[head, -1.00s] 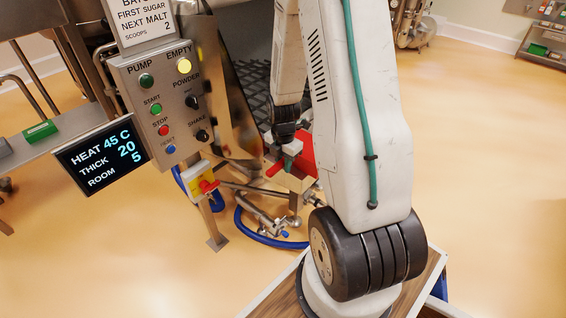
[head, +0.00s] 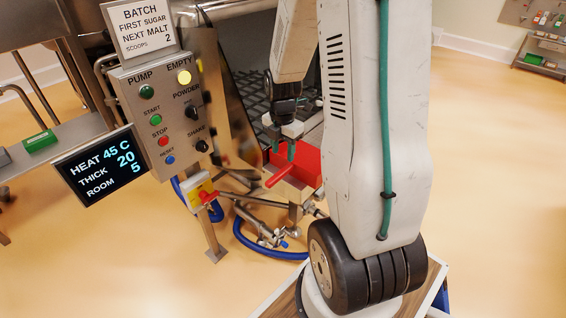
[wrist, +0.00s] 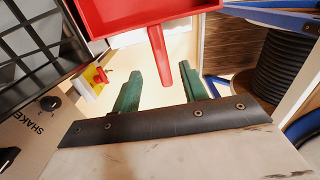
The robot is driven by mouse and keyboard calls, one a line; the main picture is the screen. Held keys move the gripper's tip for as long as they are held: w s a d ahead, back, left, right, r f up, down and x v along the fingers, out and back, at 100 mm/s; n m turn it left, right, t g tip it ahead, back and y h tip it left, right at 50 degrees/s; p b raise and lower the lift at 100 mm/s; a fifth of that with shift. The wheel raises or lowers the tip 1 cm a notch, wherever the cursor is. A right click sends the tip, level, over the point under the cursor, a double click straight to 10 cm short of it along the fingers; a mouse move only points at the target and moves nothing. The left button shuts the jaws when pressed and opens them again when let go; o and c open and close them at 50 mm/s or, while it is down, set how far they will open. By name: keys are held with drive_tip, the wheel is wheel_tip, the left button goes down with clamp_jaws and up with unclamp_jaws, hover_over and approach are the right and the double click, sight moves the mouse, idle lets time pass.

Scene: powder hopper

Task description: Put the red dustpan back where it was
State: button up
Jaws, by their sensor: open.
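The red dustpan (head: 308,166) sits beside the hopper's dark grid in the head view, with its red handle (head: 277,178) pointing down and left. My gripper (head: 282,157) is just above the handle, with its green fingers apart. In the wrist view the dustpan (wrist: 140,13) is at the top and its handle points down between the two green fingertips (wrist: 160,72). The fingers stand apart with nothing pinched between them. I cannot tell how far the handle is below the fingertips. What supports the pan is mostly hidden.
The control panel (head: 172,110) with its buttons and the dark screen (head: 100,165) stand left of my gripper. The hopper's grid (head: 250,95) is behind it. A blue hose (head: 265,250) and metal pipes lie below. Floor is clear at right.

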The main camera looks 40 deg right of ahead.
drive_tip(key=s+a+r+m, duration=0.4)
drive_tip(key=a+r+m, duration=0.3)
drive_tip(key=a+r, duration=0.55)
drive_tip(key=s+a+r+m, duration=0.4)
drive_tip(key=s+m, duration=0.2)
drive_tip(key=s, duration=0.1)
drive_tip(key=s+a+r+m+t, duration=0.1)
drive_tip(key=s+a+r+m, duration=0.3)
drive_tip(key=s+r+m, duration=0.1)
drive_tip(key=shift+s+a+r+m, duration=0.15)
drive_tip(key=shift+s+a+m, duration=0.25)
drive_tip(key=shift+s, duration=0.85)
drive_tip(key=shift+d, duration=0.1)
